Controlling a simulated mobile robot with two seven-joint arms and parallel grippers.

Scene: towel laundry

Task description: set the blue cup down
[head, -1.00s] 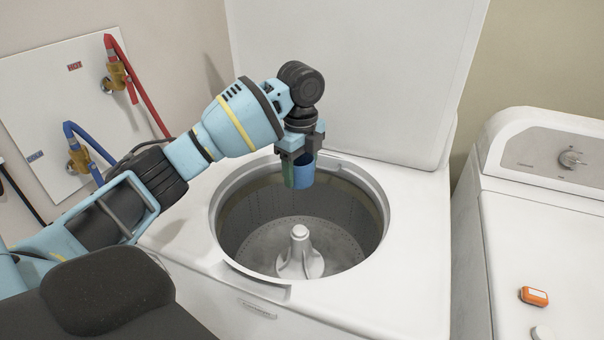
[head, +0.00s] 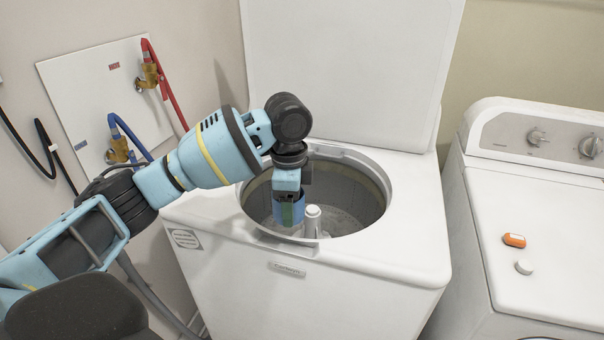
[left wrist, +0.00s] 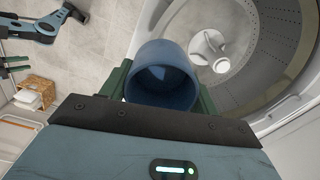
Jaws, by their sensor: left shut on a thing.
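The blue cup (head: 290,212) is held by my left gripper (head: 288,208) over the front left part of the open washer tub (head: 352,222). In the left wrist view the cup (left wrist: 163,78) sits between the two green fingers, its open mouth facing the camera; its inside looks empty. The left gripper (left wrist: 163,95) is shut on it. In the head view the gripper points downward and hides part of the cup.
The washer's lid (head: 350,70) stands open behind the tub. A white agitator (head: 313,222) rises beside the cup. At right, a second white machine (head: 540,235) carries an orange object (head: 514,240) and a white cap (head: 524,267). A wicker basket (left wrist: 36,92) stands on the floor.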

